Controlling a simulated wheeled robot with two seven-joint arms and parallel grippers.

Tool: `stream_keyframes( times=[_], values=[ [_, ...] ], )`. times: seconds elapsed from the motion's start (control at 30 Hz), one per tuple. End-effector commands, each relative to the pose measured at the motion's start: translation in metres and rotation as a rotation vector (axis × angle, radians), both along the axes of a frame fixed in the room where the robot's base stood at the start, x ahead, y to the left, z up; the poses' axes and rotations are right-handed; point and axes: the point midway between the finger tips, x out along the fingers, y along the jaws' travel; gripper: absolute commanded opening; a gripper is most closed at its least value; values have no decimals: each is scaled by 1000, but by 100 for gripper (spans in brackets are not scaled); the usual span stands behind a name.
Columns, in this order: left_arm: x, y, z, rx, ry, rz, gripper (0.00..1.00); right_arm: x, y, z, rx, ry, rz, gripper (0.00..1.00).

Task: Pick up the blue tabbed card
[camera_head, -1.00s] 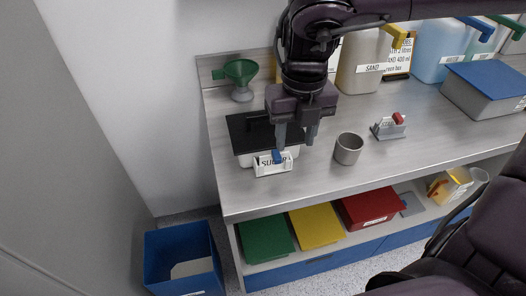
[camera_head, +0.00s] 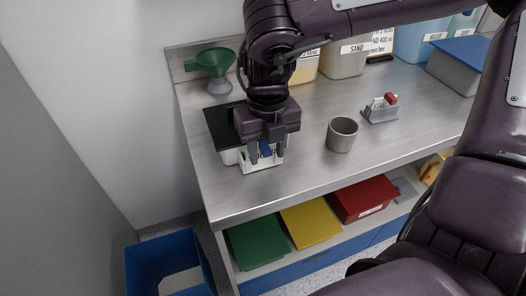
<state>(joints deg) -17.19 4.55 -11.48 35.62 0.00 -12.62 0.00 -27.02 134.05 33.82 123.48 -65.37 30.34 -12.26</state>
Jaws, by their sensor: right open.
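The blue tabbed card (camera_head: 265,148) stands in a small white holder (camera_head: 262,164) at the front left of the steel bench. My right gripper (camera_head: 267,157) points down over the holder, open, with one finger on each side of the blue card. I cannot tell whether either finger touches it. The holder's label is mostly hidden behind the fingers. My left gripper is not in view.
A grey cup (camera_head: 342,135) stands right of the holder. A grey holder with a red-topped card (camera_head: 381,107) is farther right. A blue bin (camera_head: 168,262) is on the floor.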

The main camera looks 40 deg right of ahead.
Motion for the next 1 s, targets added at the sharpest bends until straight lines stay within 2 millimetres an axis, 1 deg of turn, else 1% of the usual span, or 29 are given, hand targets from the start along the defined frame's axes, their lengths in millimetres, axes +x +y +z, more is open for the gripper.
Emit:
stream_keyframes(
  times=[0.1, 0.2, 0.3, 0.47, 0.5, 0.8, 0.83, 1.0],
  values=[
    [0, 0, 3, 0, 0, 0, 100, 2, 1, -17, 1, 6, -1, 42],
    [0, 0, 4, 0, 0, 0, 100, 2, 1, -28, 1, 3, 0, 42],
    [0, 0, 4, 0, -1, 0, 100, 2, 1, -32, -1, 1, 0, 42],
    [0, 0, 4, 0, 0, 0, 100, 2, 1, -32, 0, 0, 0, 42],
    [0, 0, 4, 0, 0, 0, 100, 2, 1, -32, 0, 0, -1, 40],
    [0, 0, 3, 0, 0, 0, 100, 2, 1, -32, 0, 0, -1, 1],
    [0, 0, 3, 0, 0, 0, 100, 2, 1, -32, 0, 0, -1, 0],
    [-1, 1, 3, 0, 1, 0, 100, 2, 1, -32, 0, 0, -1, 0]
  ],
)
